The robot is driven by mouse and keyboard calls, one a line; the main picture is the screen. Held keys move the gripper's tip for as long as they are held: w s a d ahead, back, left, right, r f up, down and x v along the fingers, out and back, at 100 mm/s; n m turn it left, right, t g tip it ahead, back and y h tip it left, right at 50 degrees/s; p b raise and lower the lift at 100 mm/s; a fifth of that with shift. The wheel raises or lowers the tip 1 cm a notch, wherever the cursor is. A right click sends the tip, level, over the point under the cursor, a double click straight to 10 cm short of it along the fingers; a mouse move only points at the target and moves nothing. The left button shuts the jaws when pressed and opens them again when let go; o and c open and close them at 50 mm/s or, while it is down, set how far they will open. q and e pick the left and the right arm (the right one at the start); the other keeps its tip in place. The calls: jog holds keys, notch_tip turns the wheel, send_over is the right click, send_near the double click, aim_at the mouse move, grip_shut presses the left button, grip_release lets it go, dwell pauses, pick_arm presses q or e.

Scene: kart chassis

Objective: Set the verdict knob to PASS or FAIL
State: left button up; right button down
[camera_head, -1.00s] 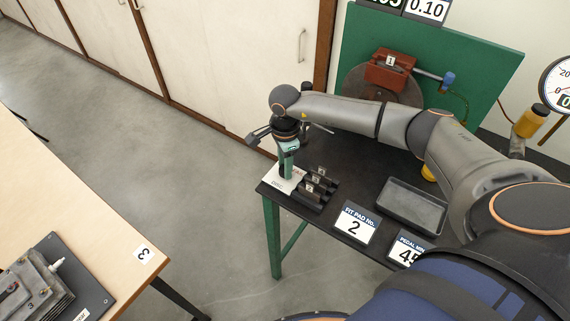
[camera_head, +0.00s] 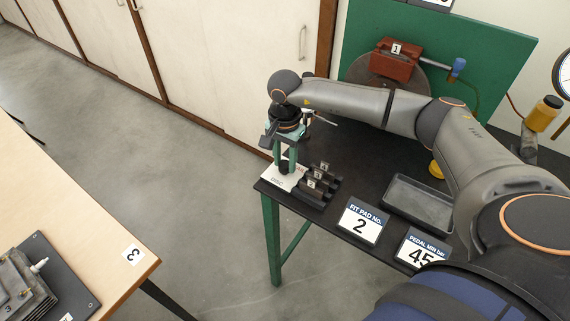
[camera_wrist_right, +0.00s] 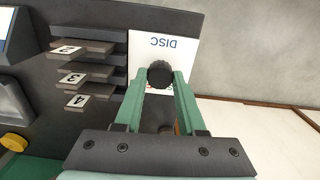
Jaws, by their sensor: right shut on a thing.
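The verdict knob (camera_head: 284,167) is a small black ribbed knob on a white plate (camera_head: 270,178) at the front left corner of the dark table. My right gripper (camera_head: 285,164) points down at it, with one green finger on each side. In the right wrist view the knob (camera_wrist_right: 160,74) sits between the fingertips of the gripper (camera_wrist_right: 158,78), which is shut on it. The plate (camera_wrist_right: 180,48) reads DISC there; its other lettering is hidden by the knob and fingers, so the knob's setting cannot be read. My left gripper is not in view.
A rack of numbered pads (camera_head: 318,185) stands right beside the plate. Signs reading FIT PAD No. 2 (camera_head: 362,222) and PEDAL MIN bar 45 (camera_head: 420,250), and a grey tray (camera_head: 418,204), lie further right. A red caliper (camera_head: 395,60) is at the back. Open floor lies left.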

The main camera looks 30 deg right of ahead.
aim_at(285, 163)
jog(key=shift+n+b, duration=0.4)
jog(key=shift+n, duration=0.4)
jog(key=c, duration=0.5)
grip_release()
jog(key=shift+r, duration=0.15)
notch_tip(285, 163, up, 12)
jog(key=shift+r, duration=0.15)
